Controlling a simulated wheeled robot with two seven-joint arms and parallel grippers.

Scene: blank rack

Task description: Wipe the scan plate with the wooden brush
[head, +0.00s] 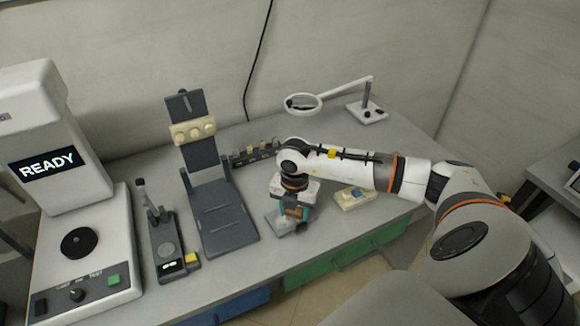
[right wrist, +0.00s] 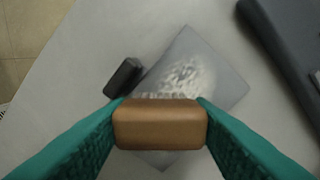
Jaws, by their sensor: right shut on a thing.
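The wooden brush (right wrist: 160,126) is a brown block held between the teal fingers of my right gripper (right wrist: 160,108). In the head view the brush (head: 294,212) shows small below my right wrist, between the fingertips of the right gripper (head: 293,209). The scan plate (right wrist: 222,78) is a flat blue-grey square with a pale, speckled dusty patch. It lies on the table under the brush, which hides part of it. In the head view the plate (head: 277,222) shows beside the fingers. I cannot tell whether the brush touches it. My left gripper is out of view.
A small dark block (right wrist: 123,77) is at the plate's edge. A grey stand (head: 222,215) is to the left, with a small device (head: 168,245) and a READY machine (head: 88,260) beyond. A cream block (head: 352,198) and a magnifier (head: 302,104) are to the right.

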